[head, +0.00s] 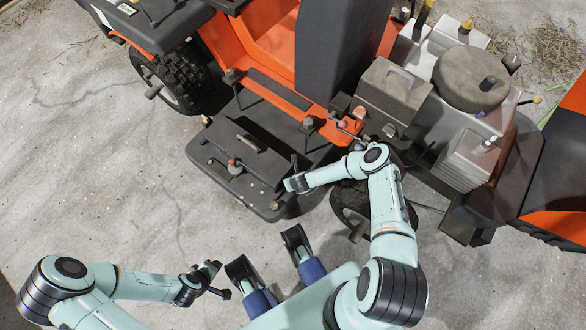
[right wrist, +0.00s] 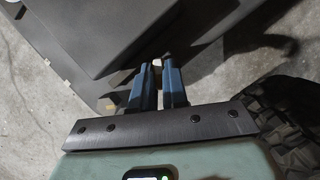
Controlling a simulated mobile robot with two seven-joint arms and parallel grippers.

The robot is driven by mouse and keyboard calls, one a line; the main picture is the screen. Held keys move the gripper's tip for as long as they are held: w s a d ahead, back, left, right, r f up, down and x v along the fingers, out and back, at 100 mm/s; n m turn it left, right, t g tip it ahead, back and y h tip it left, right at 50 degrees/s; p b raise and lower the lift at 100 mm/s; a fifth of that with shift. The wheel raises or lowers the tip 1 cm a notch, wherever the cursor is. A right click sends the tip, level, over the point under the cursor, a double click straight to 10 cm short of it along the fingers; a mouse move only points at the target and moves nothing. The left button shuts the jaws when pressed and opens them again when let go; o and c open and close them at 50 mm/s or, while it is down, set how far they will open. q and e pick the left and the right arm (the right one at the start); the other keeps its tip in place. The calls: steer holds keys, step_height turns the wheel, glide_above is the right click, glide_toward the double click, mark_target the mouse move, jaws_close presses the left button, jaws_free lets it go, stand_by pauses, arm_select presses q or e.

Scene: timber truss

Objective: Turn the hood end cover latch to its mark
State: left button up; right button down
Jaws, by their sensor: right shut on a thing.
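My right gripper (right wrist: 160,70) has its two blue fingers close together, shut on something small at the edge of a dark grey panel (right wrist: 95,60). Only a pale bit and a reddish bit show at the fingertips, so I cannot make out the latch or its mark. In the head view the right gripper (head: 295,172) is beside the right end of the low dark deck (head: 215,150) of the orange machine (head: 265,45). My left gripper (head: 217,281) is apart from the machine, over bare floor, with its fingers spread and nothing between them.
A black tyre (right wrist: 285,115) is close on the right in the wrist view. The engine with its round grey housing (head: 470,78) stands at upper right. Concrete floor (head: 70,150) is clear at left.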

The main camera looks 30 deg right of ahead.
steer(key=shift+s+f, duration=0.2)
steer(key=shift+a+m+h+p, duration=0.15)
steer(key=shift+m+h+p, duration=0.2)
steer(key=shift+m, duration=0.35)
steer(key=m+h+p, duration=0.1)
steer(key=m, duration=0.2)
steer(key=shift+g, duration=0.4)
steer(key=shift+m+h, duration=0.25)
steer(key=shift+m, duration=0.55)
